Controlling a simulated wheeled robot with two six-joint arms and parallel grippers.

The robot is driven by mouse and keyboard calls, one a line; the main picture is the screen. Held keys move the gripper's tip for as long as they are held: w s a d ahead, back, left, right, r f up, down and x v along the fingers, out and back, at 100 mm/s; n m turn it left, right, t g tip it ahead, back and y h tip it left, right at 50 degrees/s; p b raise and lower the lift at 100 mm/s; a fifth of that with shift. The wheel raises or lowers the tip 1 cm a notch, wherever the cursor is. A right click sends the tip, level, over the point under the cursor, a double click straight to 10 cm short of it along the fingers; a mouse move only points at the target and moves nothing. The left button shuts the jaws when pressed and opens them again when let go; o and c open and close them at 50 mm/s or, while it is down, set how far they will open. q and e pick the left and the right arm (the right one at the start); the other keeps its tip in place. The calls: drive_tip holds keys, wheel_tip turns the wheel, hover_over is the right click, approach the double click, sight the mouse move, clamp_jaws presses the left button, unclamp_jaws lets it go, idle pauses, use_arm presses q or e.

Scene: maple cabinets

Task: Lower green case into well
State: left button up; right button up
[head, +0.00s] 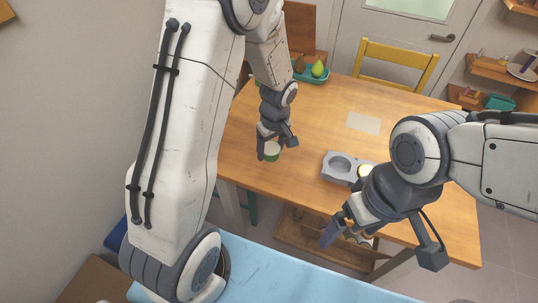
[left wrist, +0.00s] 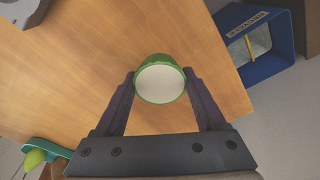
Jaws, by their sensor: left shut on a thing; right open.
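The green case (head: 272,152) is a small round case with a pale top. My left gripper (head: 271,147) is shut on it, over the wooden table near its front left edge. In the left wrist view the case (left wrist: 160,80) sits between the two fingertips (left wrist: 160,82). The grey block with round wells (head: 336,168) stands on the table to the right of the case, apart from it. Its left well looks empty; a pale yellow round thing (head: 366,170) is at its right part, partly hidden by my right arm. My right gripper (head: 345,238) is open, in front of the table.
A green tray (head: 312,76) with a pear (head: 318,68) stands at the table's back left. A pale sheet (head: 363,123) lies behind the block. A yellow chair (head: 398,62) is behind the table. The tabletop between the case and the block is clear. A blue bin (left wrist: 262,45) stands beyond the table edge.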

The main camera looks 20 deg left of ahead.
use_arm(q)
drive_tip(key=w+d+r+p, duration=0.1)
drive_tip(key=d+r+p, duration=0.1)
drive_tip(key=d+r, duration=0.45)
drive_tip(key=w+d+r+p, duration=0.1)
drive_tip(key=d+r, duration=0.2)
drive_tip(key=d, duration=0.7)
drive_tip(key=w+d+f+b, duration=0.2)
drive_tip(key=w+d+f, duration=0.1)
drive_tip(key=f, duration=0.3)
drive_tip(key=shift+w+d+f, duration=0.15)
drive_tip(key=shift+d+f, duration=0.05)
drive_tip(key=shift+d, duration=0.2)
drive_tip(key=shift+f, duration=0.1)
drive_tip(key=shift+f+b, duration=0.8)
drive_tip(key=shift+f, duration=0.3)
drive_tip(key=shift+f+b, duration=0.9)
drive_tip(key=shift+f, duration=0.5)
drive_tip(key=o, duration=1.3)
